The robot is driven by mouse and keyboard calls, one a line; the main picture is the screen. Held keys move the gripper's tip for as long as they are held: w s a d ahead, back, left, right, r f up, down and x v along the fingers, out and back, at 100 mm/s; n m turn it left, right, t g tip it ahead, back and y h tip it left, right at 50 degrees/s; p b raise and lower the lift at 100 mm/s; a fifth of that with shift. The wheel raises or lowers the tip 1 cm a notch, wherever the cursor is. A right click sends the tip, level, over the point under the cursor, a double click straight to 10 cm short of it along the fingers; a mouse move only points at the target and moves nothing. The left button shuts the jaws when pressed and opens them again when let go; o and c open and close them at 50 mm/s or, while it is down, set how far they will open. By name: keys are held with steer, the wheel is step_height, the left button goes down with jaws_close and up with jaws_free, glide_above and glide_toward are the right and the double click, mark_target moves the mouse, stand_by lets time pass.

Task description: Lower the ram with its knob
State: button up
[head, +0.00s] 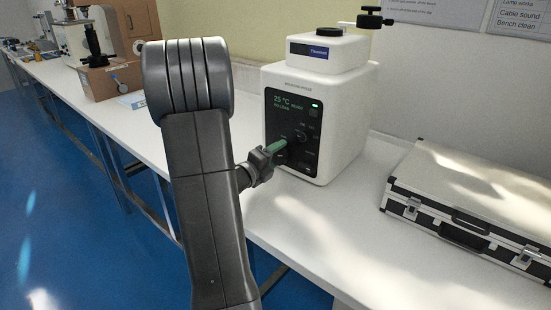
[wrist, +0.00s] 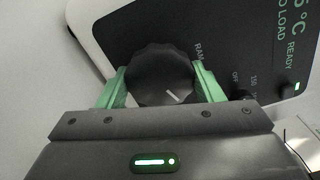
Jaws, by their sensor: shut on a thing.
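The white tester (head: 345,140) stands on the bench with its dark front panel (head: 300,165) facing my arm. In the wrist view the black ridged ram knob (wrist: 158,68) sits beside the printed word RAM. A white pointer line on the knob slants toward the lower right of that view. My gripper (wrist: 162,82) is shut on the knob, with a green finger on each side. In the head view my gripper (head: 279,146) reaches the panel's lower left, and the fingers hide the knob. The display (head: 289,101) reads 25 °C, READY and apparently NO LOAD; a green light glows beside it.
A silver and black case (head: 470,205) lies on the bench to the right. Smaller dark knobs sit close to the gripped one, by OFF and 150 in the wrist view. Another instrument (head: 97,45) stands at the far left. The bench (head: 290,225) before the tester is clear.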

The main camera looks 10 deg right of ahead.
steer(key=n+p, duration=0.1)
steer(key=n, duration=0.5)
steer(key=n+p, duration=0.2)
steer(key=n, duration=0.4)
steer(key=shift+f+n, duration=0.1)
steer(key=shift+n, duration=0.2)
stand_by(0.4)
steer(key=o, duration=1)
steer(key=shift+c, duration=0.2)
steer(key=v, duration=1.4)
steer(key=shift+d, duration=0.1)
